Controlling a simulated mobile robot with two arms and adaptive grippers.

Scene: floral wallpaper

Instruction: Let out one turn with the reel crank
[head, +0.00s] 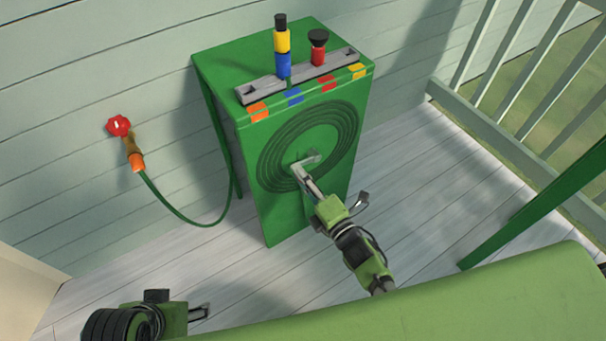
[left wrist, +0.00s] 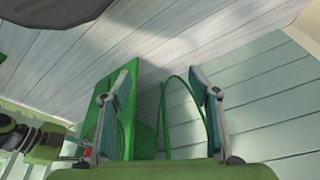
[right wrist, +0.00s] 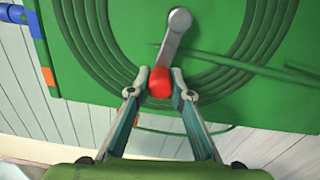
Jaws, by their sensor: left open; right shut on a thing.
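The reel is a green cabinet (head: 290,215) with dark green hose coiled on its front (head: 265,165). A grey crank arm (head: 313,158) sits at the middle of the coil. In the right wrist view the crank arm (right wrist: 175,38) ends in a red knob (right wrist: 159,86). My right gripper (head: 298,168) is shut on this knob, with one finger on each side. The knob is hidden in the head view. My left gripper (head: 198,312) is open and empty, low at the left, away from the reel. The left wrist view shows its two spread fingers (left wrist: 160,85).
A hose (head: 185,217) runs from a red-handled tap (head: 119,126) on the wall to the cabinet. A grey rack (head: 298,76) on top holds a yellow and blue nozzle (head: 282,42) and a red and black one (head: 318,47). A pale railing (head: 510,150) stands at right.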

